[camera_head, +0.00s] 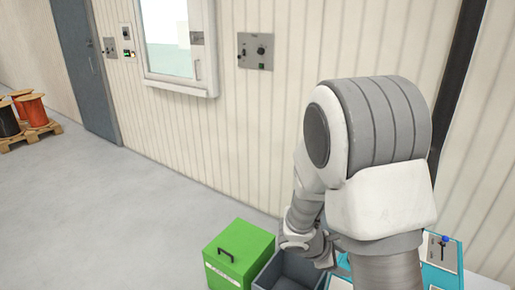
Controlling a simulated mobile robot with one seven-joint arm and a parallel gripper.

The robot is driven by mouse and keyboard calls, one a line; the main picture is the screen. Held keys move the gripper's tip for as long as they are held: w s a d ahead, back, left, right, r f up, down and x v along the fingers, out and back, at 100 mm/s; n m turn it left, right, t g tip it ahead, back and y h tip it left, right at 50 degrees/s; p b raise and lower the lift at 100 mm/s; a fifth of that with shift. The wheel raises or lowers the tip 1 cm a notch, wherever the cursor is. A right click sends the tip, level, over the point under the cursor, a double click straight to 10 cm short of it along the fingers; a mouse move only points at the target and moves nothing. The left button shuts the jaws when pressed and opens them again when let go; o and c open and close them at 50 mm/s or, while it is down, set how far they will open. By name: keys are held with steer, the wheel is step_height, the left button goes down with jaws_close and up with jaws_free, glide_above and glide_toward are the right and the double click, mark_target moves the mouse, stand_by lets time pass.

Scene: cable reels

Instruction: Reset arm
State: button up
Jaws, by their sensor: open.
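My arm is folded in the right half of the head view, with its bulky joint high and its lower links hanging down. My gripper (322,252) is at the lower end, small and partly hidden by my own arm links. It is open, and I see nothing held in it. It hangs over or in front of a grey open bin (290,270), whose right part is covered by my arm.
A green lidded box (240,255) stands left of the grey bin. A blue-edged unit with a lever panel (441,250) is at the lower right. Cable reels (34,110) sit on a pallet (30,134) far left.

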steer(key=s+r+m+y+p, duration=0.1)
steer(key=s+r+m, duration=0.35)
steer(key=r, duration=0.25)
steer(key=s+r+m+y, duration=0.2)
steer(key=s+r+m, duration=0.25)
steer(key=r, duration=0.25)
steer(key=s+a+r+m+t+y+p, duration=0.2)
steer(key=s+a+r+m+y, duration=0.3)
steer(key=s+a+r+m, duration=0.2)
steer(key=shift+s+a+v, duration=0.3)
steer(key=shift+a+v, duration=0.05)
steer(key=shift+v, duration=2.05)
steer(key=shift+f, duration=0.15)
